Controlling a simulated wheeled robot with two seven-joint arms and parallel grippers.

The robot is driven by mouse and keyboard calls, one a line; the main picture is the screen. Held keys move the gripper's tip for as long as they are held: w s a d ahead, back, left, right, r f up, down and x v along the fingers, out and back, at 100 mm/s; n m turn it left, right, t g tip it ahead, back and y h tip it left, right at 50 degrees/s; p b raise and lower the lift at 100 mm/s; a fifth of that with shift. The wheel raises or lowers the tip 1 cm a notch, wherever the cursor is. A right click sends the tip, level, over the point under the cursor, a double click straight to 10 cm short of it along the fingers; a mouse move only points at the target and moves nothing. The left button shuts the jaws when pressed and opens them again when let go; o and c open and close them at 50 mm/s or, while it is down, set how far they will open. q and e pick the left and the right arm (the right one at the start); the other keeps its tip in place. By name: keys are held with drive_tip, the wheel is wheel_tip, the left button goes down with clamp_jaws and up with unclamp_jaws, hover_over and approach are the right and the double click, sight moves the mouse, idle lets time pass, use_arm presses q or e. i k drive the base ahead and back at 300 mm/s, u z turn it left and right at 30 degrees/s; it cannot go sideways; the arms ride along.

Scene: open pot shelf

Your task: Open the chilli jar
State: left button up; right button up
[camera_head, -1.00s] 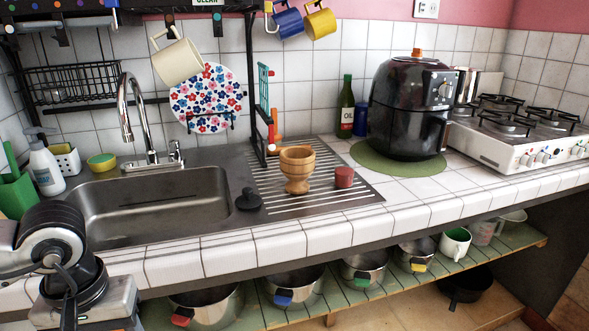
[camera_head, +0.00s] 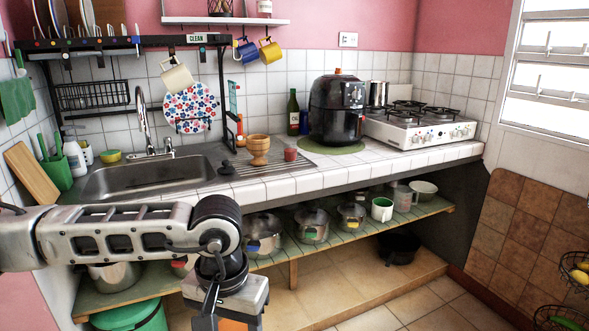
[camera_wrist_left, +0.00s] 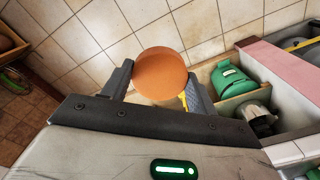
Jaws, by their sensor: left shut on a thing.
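My left gripper (camera_wrist_left: 158,80) is shut on a round orange-brown thing (camera_wrist_left: 161,74), seen as a flat disc between its two fingers in the left wrist view. No label shows, so I cannot tell whether it is the chilli jar, its lid or something else. In the head view my left arm comes in from the left, in front of the counter, and a bit of the orange thing (camera_head: 235,324) shows under the gripper body at the bottom edge. The fingertips are out of that view. No jar marked chilli is readable. My right gripper is not in view.
The tiled counter (camera_head: 330,175) carries a wooden goblet (camera_head: 258,150), a small red cylinder (camera_head: 290,155), a black air fryer (camera_head: 337,108) and a stove (camera_head: 420,128). Below it, an open shelf (camera_head: 340,232) holds several pots. The floor (camera_head: 400,310) at lower right is clear.

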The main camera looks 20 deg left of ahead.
sight(290, 144)
drive_tip(key=z, duration=0.55)
drive_tip(key=i, duration=1.75)
drive_tip(key=u, duration=0.65)
